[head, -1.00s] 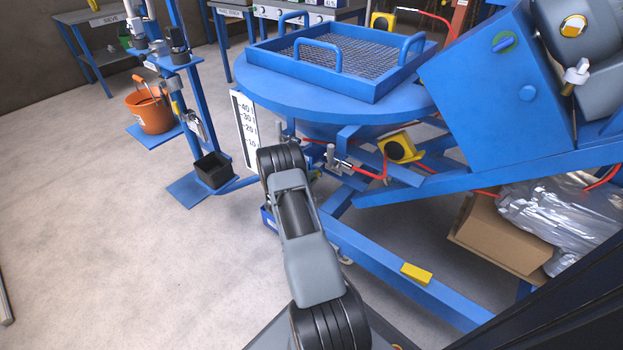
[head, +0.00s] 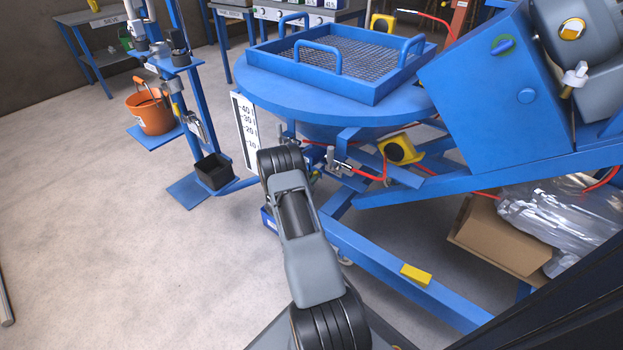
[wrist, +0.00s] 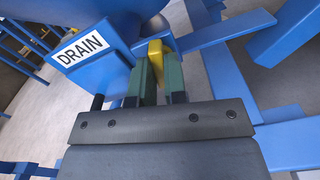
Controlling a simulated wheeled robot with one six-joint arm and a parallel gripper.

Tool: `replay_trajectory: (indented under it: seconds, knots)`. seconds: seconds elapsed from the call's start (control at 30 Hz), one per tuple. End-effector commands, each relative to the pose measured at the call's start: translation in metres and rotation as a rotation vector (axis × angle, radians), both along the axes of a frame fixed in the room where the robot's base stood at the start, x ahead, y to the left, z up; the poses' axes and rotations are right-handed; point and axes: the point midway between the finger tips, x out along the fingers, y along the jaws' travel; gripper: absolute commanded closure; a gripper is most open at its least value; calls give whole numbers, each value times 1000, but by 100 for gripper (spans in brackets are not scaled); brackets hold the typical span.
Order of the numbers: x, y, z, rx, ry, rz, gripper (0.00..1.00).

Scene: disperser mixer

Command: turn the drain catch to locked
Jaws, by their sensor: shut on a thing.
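The drain catch shows in the wrist view as a yellow tab (wrist: 155,55) beside a white sign reading DRAIN (wrist: 83,47) on a blue part. My gripper (wrist: 157,72) is shut on the yellow catch, with its two green fingers on either side of it. The fingers hide the catch's lower part. A dark, short rod (wrist: 97,102) stands just left of the fingers. In the head view my arm reaches down to the area under the blue vessel (head: 335,130), and my gripper and the catch are hidden there.
A blue tray with mesh (head: 345,58) sits on top of the vessel. Blue frame beams (head: 390,265) lie to the right, one with a yellow block (head: 416,274). A cardboard box (head: 500,238) stands under the machine.

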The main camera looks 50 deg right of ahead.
Motion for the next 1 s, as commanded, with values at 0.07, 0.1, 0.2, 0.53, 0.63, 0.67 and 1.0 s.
replay_trajectory:
  seconds: [0.07, 0.1, 0.2, 0.53, 0.63, 0.67, 1.0]
  knots:
    - [0, 0, 0, -4, 53, 1, 100]
    - [0, 0, 0, -6, 79, 1, 100]
    - [0, 0, 0, -11, 136, 1, 100]
    - [0, 0, 0, -20, 243, 1, 100]
    - [0, 0, 0, -21, 256, 1, 100]
    - [0, 0, 0, -21, 259, 1, 100]
    - [0, 0, -1, -22, 264, 1, 100]
